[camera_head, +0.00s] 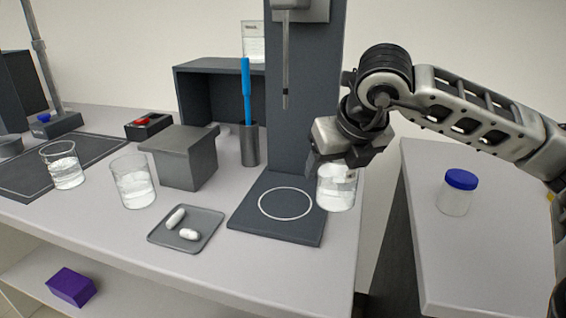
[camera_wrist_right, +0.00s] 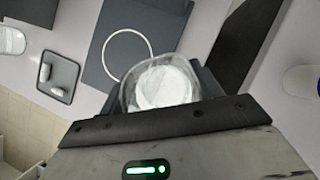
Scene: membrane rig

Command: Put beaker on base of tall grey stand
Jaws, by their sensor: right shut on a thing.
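My right gripper (camera_head: 334,170) is shut on a clear beaker (camera_head: 336,193) with whitish liquid, held upright. The beaker is just right of the dark base (camera_head: 272,228) of the tall grey stand (camera_head: 305,110). The base has a white ring (camera_head: 285,203) marked on it, and the ring is empty. In the right wrist view the beaker (camera_wrist_right: 162,84) sits at the jaws, with the base's ring (camera_wrist_right: 127,54) to its upper left. I cannot tell how high the beaker is above the table. My left gripper is not in view.
Two more beakers stand on the left of the bench (camera_head: 62,165) (camera_head: 132,182). A grey tray (camera_head: 207,221) with two white capsules lies left of the base. A blue-lidded jar (camera_head: 457,192) stands on the right table, across a gap. A thin probe (camera_head: 285,75) hangs above the base.

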